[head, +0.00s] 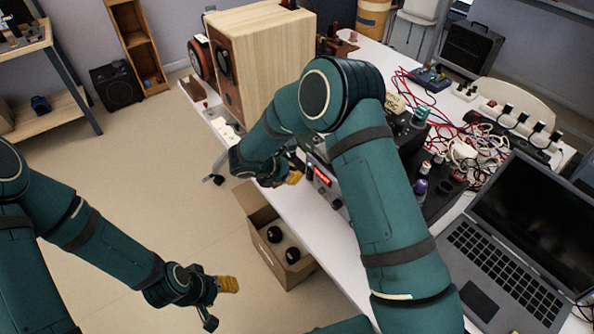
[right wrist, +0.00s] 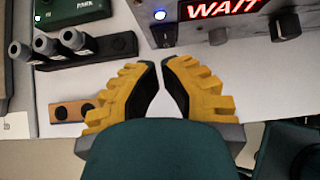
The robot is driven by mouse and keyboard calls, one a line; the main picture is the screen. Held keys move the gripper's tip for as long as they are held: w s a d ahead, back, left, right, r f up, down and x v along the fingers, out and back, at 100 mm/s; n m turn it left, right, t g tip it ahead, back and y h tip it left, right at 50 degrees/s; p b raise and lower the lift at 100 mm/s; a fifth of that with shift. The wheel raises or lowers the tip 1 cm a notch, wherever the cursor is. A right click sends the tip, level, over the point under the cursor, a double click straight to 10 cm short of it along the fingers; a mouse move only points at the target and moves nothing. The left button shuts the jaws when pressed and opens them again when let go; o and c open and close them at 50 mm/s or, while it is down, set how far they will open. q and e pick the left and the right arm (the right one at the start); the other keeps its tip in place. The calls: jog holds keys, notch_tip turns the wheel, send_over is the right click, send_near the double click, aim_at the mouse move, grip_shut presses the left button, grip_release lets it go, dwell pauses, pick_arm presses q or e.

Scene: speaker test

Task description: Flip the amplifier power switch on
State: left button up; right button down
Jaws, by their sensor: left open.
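The amplifier (head: 324,178) is a grey box with a lit red display, partly hidden behind my right arm in the head view. In the right wrist view its front panel (right wrist: 245,38) fills the top right, with a red "WAIT" display, a lit blue lamp and dark knobs. A small dark part below the lamp may be the power switch (right wrist: 164,36); its position is unclear. My right gripper (right wrist: 160,62) has its yellow fingertips nearly together, empty, just in front of the panel and apart from it. My left gripper (head: 221,302) is open and empty over the floor.
A large wooden speaker (head: 275,55) stands on the white table behind my right arm. A laptop (head: 510,245), tangled cables and power strips crowd the right side. A cardboard box (head: 262,222) with bottle-like items sits beside the table.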

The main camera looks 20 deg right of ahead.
jog(key=p+v, duration=0.1)
jog(key=v, duration=0.9)
jog(key=shift+d+r+p, duration=0.2)
jog(key=shift+r+p, duration=0.15)
jog(key=shift+r, duration=0.25)
